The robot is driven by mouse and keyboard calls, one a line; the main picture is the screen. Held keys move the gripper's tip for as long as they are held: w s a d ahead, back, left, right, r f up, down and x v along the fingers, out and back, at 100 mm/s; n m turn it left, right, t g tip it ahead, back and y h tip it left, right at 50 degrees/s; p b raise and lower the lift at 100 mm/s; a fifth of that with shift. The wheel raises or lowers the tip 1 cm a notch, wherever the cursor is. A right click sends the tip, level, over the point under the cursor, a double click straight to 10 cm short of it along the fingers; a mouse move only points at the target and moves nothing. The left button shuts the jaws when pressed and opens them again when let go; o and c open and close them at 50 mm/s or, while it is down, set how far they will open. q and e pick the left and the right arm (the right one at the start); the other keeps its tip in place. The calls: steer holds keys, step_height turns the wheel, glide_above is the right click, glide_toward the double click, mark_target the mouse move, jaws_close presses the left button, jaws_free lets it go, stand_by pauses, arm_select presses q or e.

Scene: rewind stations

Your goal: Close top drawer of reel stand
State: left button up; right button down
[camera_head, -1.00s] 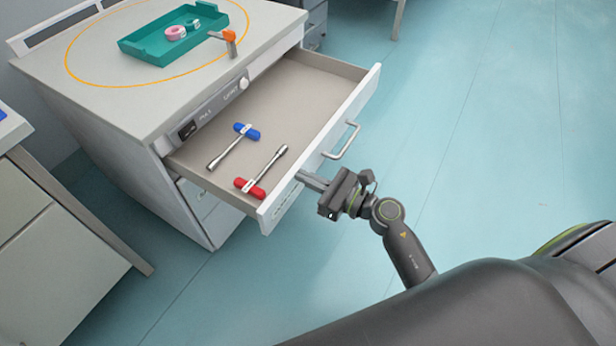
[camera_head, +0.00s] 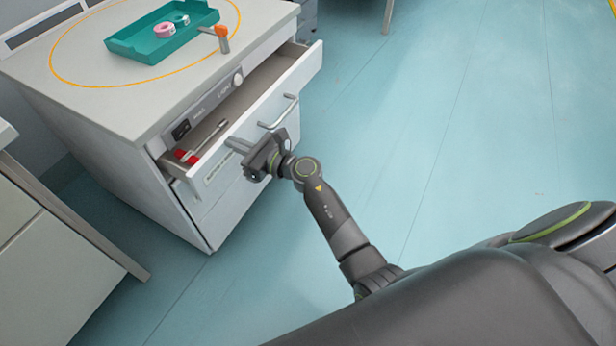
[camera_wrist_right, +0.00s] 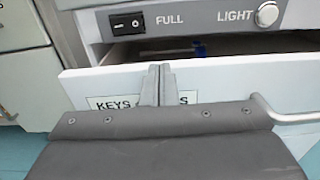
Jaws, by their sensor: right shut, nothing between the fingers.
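The top drawer (camera_head: 258,113) of the reel stand (camera_head: 130,140) is partly open, with a narrow gap behind its front panel. In the right wrist view the shut fingers (camera_wrist_right: 161,84) stand in front of the drawer's label (camera_wrist_right: 115,103), which reads KEYS in part. My left gripper is not in view.
A teal tray (camera_head: 128,47) with small rolls and an orange-topped post (camera_head: 221,38) are on the stand's top. A switch and a knob (camera_head: 238,79) sit above the drawer. Another cabinet (camera_head: 50,250) stands at the left. The floor at right is clear.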

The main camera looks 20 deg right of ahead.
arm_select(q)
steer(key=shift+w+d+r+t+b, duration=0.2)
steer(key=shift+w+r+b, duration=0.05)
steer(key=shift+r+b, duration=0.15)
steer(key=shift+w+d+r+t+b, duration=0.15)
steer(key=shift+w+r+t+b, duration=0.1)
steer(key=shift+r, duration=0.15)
arm_select(e)
steer(key=shift+x, duration=2.75)
steer(key=shift+d, duration=0.15)
